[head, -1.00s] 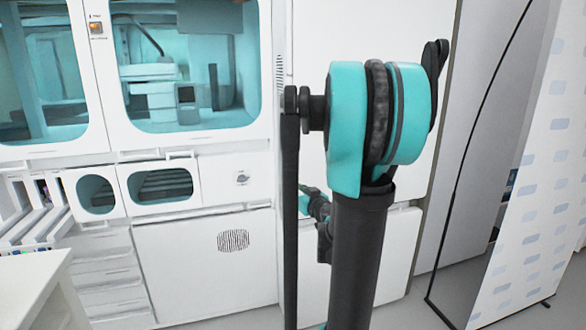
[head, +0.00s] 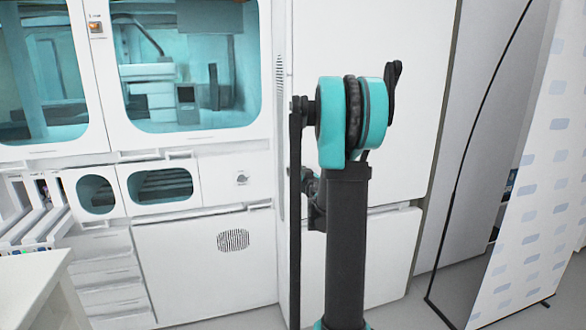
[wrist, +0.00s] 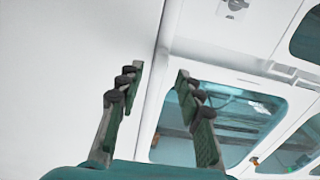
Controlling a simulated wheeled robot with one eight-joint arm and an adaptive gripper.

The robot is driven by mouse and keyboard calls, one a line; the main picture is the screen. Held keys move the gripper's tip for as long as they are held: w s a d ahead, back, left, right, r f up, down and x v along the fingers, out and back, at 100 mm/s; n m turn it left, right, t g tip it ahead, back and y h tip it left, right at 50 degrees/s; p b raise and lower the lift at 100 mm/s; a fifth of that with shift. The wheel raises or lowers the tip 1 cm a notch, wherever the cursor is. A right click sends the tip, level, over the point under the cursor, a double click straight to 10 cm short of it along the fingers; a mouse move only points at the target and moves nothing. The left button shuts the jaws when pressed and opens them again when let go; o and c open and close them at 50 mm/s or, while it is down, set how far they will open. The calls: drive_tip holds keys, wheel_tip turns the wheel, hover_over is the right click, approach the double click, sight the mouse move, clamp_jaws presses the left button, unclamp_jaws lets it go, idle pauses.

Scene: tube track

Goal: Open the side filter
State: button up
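No part is clearly marked as the side filter. A tall white side panel (head: 350,40) stands right of the windowed machine front, with a narrow slotted vent (head: 280,82) along its left edge. A lower white panel with a dark round-cornered grille (head: 233,241) sits to the left. My gripper (wrist: 158,82) is open and empty in the wrist view, its two fingers apart. It points toward the seam beside the white side panel (wrist: 70,60); I cannot tell how far off that is. In the head view my arm hides the gripper's fingers.
The large window (head: 190,65) and small window (head: 160,186) are left of my arm, with a lock (head: 242,178) beside them. A white counter (head: 35,275) is at lower left. A black-framed banner (head: 540,180) stands at right. Grey floor (head: 400,315) shows between.

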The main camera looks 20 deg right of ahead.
sight(293, 166)
drive_tip(key=shift+w, duration=2.2)
clamp_jaws()
